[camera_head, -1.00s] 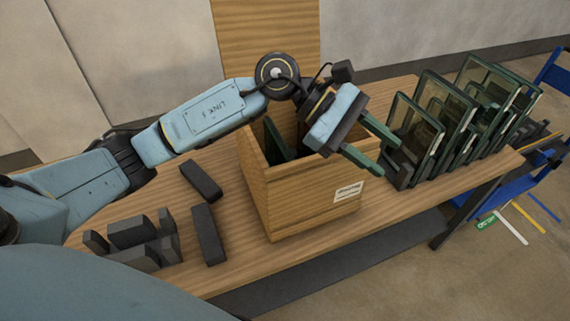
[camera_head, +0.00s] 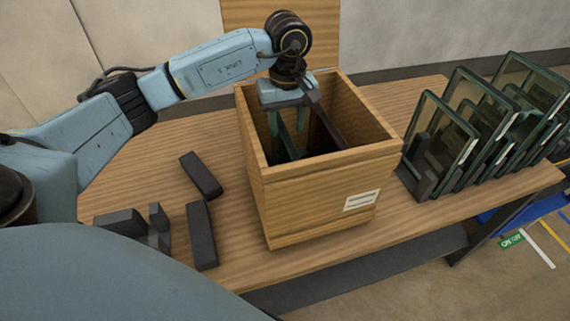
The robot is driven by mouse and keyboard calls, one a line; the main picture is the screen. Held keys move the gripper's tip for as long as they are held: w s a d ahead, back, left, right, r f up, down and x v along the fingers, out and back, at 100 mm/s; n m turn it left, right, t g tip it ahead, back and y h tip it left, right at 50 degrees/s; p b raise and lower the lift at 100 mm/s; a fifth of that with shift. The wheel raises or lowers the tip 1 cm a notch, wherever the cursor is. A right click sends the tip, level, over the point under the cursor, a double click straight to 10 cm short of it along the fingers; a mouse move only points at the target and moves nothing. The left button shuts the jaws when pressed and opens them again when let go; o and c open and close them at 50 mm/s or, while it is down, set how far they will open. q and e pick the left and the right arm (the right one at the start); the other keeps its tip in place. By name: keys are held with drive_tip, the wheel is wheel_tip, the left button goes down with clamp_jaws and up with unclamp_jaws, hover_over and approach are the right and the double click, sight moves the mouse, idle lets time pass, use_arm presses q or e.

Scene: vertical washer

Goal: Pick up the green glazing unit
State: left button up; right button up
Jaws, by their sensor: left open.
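My left gripper (camera_head: 311,148) is open and points down inside the open wooden box (camera_head: 325,200) on the table. Its two long fingers are spread, with the tips below the rim. A narrow greenish piece (camera_head: 302,118) shows between the fingers inside the box; it may be the green glazing unit, but the gripper and the box walls hide most of it. I cannot tell whether a finger touches it. Several framed glass panes with dark green edges (camera_head: 444,141) stand upright in a row to the right of the box. My right gripper is not in view.
Dark blocks (camera_head: 201,176) lie on the wooden table (camera_head: 240,270) left of the box, with several smaller ones at the front left. A wooden panel (camera_head: 330,40) stands behind the box. A narrow strip of table is bare in front of the box.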

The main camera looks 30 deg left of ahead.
sight(285, 132)
use_arm(q)
drive_tip(key=f, duration=0.4)
drive_tip(key=f+p, duration=0.1)
drive_tip(key=f, duration=0.1)
drive_tip(key=shift+a+f, duration=0.2)
drive_tip(key=shift+a, duration=0.05)
drive_tip(key=shift+c, duration=0.2)
clamp_jaws()
drive_tip(key=shift+w+r, duration=0.1)
drive_tip(key=shift+r, duration=0.05)
idle(0.9)
